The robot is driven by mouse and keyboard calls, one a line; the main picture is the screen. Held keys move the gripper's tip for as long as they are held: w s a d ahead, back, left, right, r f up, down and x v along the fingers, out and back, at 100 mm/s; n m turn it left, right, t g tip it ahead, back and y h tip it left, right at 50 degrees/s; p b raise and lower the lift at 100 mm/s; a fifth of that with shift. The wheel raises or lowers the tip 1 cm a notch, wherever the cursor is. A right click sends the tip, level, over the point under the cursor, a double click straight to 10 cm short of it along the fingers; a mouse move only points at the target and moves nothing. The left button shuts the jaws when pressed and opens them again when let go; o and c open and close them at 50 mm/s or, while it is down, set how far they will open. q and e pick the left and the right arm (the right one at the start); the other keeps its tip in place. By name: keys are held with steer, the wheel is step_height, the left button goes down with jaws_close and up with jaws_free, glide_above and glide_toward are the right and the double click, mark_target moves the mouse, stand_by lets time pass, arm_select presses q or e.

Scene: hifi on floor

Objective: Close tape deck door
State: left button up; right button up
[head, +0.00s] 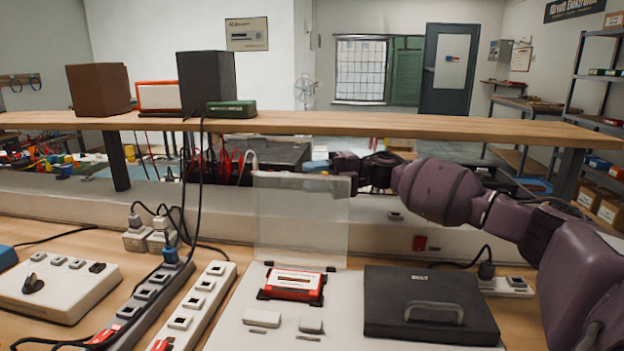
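The tape deck (236,318) is a pale flat panel on the bench, at the lower middle of the head view. Its clear door (302,225) stands open, nearly upright, hinged behind a red and white cassette (293,282). My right arm reaches in from the right, and my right gripper (325,166) is at the door's top edge, towards its right corner. The gripper's fingers are small and partly lost against the dark clutter behind, so I cannot tell whether they touch the door or how far they are apart. My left gripper is not in view.
A black lid with a handle (428,300) lies right of the cassette. Power strips (200,305) and cables crowd the left. A wooden shelf (330,123) spans above the bench, over my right forearm. The space above the cassette, before the door, is clear.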

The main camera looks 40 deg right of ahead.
jaws_close()
steer(key=shift+a, duration=0.1)
stand_by(0.3)
